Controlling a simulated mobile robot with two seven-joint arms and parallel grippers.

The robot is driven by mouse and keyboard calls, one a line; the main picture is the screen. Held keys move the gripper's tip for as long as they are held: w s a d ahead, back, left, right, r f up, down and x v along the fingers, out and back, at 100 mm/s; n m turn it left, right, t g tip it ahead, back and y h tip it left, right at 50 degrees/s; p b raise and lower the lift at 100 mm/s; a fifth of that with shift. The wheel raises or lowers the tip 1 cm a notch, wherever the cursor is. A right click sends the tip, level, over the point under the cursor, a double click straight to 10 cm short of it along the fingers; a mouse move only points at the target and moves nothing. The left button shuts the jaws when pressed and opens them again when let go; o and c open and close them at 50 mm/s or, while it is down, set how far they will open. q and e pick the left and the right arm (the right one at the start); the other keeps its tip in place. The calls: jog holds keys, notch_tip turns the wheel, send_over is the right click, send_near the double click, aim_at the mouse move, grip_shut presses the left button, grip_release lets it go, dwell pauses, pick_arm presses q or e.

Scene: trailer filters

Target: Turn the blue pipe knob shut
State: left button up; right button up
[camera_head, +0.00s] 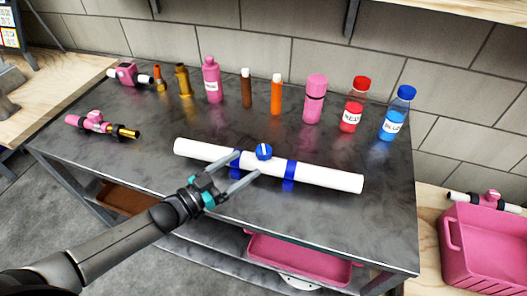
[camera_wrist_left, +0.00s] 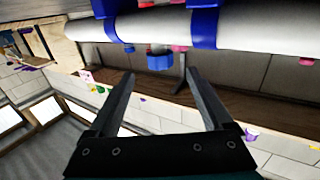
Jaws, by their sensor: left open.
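The blue knob (camera_head: 264,151) sits on top of a white pipe (camera_head: 330,178), which lies across the dark table on blue supports. A pale line crosses the knob's top. My left gripper (camera_head: 249,165) is open and empty, in front of the pipe in the head view, with its fingers pointing toward the knob. In the left wrist view the knob (camera_wrist_left: 160,61) shows beyond and between the two open fingertips (camera_wrist_left: 160,75), under the pipe (camera_wrist_left: 260,25) in that tilted picture. The fingers appear apart from the knob. My right gripper is not in view.
Behind the pipe stand several bottles, including a pink one (camera_head: 315,99), a red one (camera_head: 354,104) and a blue one (camera_head: 397,113). A pink valve piece (camera_head: 95,122) lies at left. A pink crate (camera_head: 485,250) is at right.

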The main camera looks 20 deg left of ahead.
aim_at(263, 149)
pick_arm(q)
jog(key=b+x, duration=0.1)
jog(key=x, duration=0.6)
jog(key=shift+w+d, duration=0.2)
jog(key=shift+w, duration=0.15)
grip_shut()
jog(key=m+g+h+b, duration=0.4)
jog(key=b, duration=0.1)
jog(key=shift+w+h, duration=0.1)
jog(key=shift+h, duration=0.2)
jog(key=shift+m+g+h+b, duration=0.3)
jog(key=shift+g+b, duration=0.1)
jog(key=shift+b, duration=0.15)
